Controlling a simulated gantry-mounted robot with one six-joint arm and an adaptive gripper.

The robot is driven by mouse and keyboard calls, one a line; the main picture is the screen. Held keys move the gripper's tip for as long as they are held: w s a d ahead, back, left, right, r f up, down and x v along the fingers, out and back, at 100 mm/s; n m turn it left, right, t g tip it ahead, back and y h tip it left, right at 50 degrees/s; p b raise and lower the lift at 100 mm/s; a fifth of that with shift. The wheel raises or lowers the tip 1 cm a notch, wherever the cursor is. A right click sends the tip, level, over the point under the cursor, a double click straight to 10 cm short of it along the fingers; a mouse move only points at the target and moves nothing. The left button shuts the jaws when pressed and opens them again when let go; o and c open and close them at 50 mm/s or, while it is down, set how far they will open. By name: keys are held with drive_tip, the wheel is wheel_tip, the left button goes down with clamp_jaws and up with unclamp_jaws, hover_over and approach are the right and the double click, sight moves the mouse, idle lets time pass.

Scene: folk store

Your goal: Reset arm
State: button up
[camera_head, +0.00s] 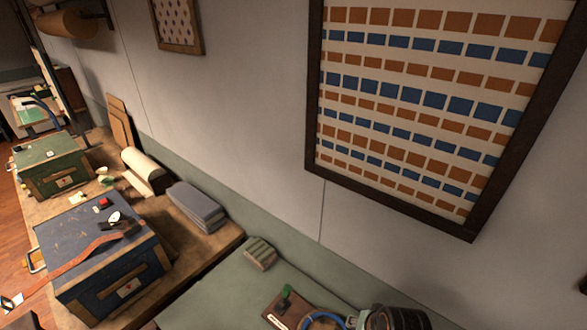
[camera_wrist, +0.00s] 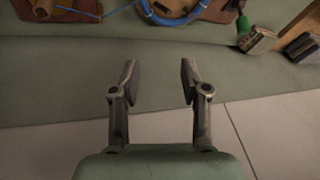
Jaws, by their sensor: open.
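My gripper (camera_wrist: 158,78) shows in the wrist view with its two fingers apart. It is open, and nothing is between the fingers. Beyond the fingertips lies a bare green-grey surface (camera_wrist: 60,83). In the head view, a dark rounded part at the bottom edge may belong to my arm, but I cannot tell. The fingers do not show in the head view.
In the wrist view, a blue cord (camera_wrist: 172,18) and a green-handled tool (camera_wrist: 243,24) lie at the far side. In the head view, a blue chest (camera_head: 90,245), a green chest (camera_head: 50,165) and folded grey cloth (camera_head: 197,205) stand at left. A large framed pattern (camera_head: 440,90) hangs on the wall.

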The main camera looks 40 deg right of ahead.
drive_tip(key=w+a+r+n+t, duration=0.2)
drive_tip(key=w+a+r+n, duration=0.15)
drive_tip(key=w+a, duration=0.4)
drive_tip(key=s+a+r+n+t+y, duration=0.1)
drive_tip(key=a+r+n+t, duration=0.15)
drive_tip(key=a+r, duration=0.45)
drive_tip(key=a+r+n+t, duration=0.2)
drive_tip(key=a+r+n, duration=0.1)
drive_tip(key=a, duration=0.7)
drive_tip(key=s+a+r+n+t+y, duration=0.1)
drive_tip(key=a+r+n+t, duration=0.15)
drive_tip(key=a+r, duration=0.45)
wheel_tip(320, 180, up, 15)
drive_tip(key=a+p, duration=0.1)
drive_tip(key=p, duration=1.6)
drive_tip(key=shift+w+a+p, duration=0.15)
drive_tip(key=shift+w+p, duration=0.05)
drive_tip(key=shift+p, duration=0.15)
